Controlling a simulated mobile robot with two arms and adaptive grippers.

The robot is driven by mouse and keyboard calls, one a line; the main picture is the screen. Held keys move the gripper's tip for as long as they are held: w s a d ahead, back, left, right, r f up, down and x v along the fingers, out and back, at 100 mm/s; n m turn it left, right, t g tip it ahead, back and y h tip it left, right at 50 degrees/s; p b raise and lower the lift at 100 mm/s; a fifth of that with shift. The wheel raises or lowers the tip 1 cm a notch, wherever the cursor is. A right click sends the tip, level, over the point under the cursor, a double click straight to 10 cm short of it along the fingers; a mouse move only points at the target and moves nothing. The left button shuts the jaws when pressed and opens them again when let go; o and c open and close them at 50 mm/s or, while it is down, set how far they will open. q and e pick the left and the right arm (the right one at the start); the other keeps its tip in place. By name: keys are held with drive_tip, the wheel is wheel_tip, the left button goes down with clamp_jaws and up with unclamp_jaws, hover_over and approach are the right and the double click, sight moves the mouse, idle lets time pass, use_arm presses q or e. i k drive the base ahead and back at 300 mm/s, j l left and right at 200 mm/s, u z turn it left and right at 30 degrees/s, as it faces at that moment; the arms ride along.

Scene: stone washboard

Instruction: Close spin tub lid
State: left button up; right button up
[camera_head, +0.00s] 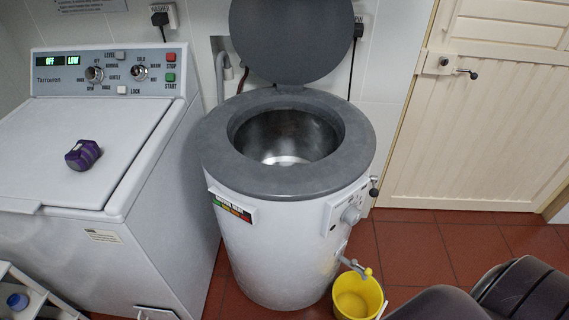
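The lid's top edge is cut off by the frame. The metal drum inside shows and looks empty. Dark rounded links at the lower right look like part of my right arm, in front of and to the right of the tub. Neither gripper shows in this view.
A white washing machine (85,150) stands close to the tub's left, with a purple object (83,154) on its closed top. A yellow bucket (357,296) sits under the tub's tap (355,267). A white shelf (35,295) is at lower left. Red tiled floor (415,250) and a cream door (480,120) lie right.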

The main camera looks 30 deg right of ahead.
sight(293, 44)
drive_tip(key=i+j+z, duration=0.15)
drive_tip(key=z, duration=0.2)
drive_tip(key=i+j+z, duration=0.2)
drive_tip(key=z, duration=0.15)
drive_tip(key=i+j+z, duration=0.35)
drive_tip(key=k+l, duration=0.05)
